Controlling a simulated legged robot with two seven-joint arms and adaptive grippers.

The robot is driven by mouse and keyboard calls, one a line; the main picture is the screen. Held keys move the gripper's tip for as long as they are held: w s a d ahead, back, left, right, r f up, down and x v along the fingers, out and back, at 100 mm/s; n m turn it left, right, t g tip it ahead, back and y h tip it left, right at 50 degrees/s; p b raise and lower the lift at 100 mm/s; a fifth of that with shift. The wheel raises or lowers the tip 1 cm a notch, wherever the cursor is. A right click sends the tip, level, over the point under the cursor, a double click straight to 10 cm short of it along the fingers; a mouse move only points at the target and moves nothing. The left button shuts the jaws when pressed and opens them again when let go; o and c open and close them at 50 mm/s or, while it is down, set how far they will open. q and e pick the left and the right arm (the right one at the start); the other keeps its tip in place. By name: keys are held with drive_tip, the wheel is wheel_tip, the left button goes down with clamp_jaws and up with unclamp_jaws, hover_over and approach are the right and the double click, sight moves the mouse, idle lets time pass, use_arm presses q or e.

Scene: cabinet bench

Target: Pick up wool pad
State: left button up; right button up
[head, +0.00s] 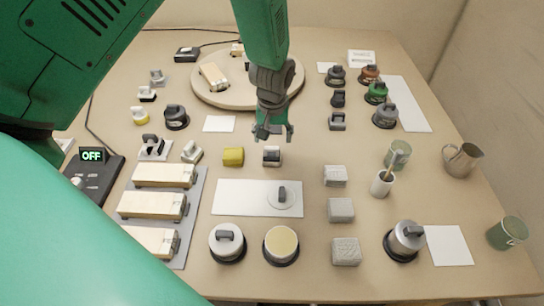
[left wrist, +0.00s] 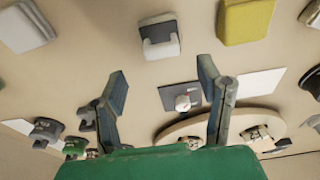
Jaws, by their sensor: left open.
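A small block with a white fuzzy base and a dark grip on top (head: 272,156) stands on the bench just in front of my left gripper; it looks like the wool pad, though I cannot be certain. It also shows in the left wrist view (left wrist: 160,48), beyond and between the fingertips. My left gripper (head: 274,133) points down with its fingers apart and empty. Its two fingers show in the left wrist view (left wrist: 160,82), not touching the block. My right gripper is not in view.
A yellow block (head: 233,157) sits close left of the pad. A white plate with a round disc (head: 235,200) lies in front. Grey blocks (head: 335,176) stand to the right. A round wooden board (head: 215,95) is behind. Bench between the pad and grey blocks is clear.

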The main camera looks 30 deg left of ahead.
sight(272, 147)
use_arm(q)
wheel_tip(272, 147, down, 5)
drive_tip(key=shift+a+f, duration=0.1)
drive_tip(key=shift+c, duration=0.4)
drive_tip(key=c, duration=1)
drive_tip(key=shift+c, duration=0.2)
wheel_tip(272, 147, up, 10)
drive_tip(key=shift+r+p, duration=0.1)
drive_tip(key=shift+p, duration=0.2)
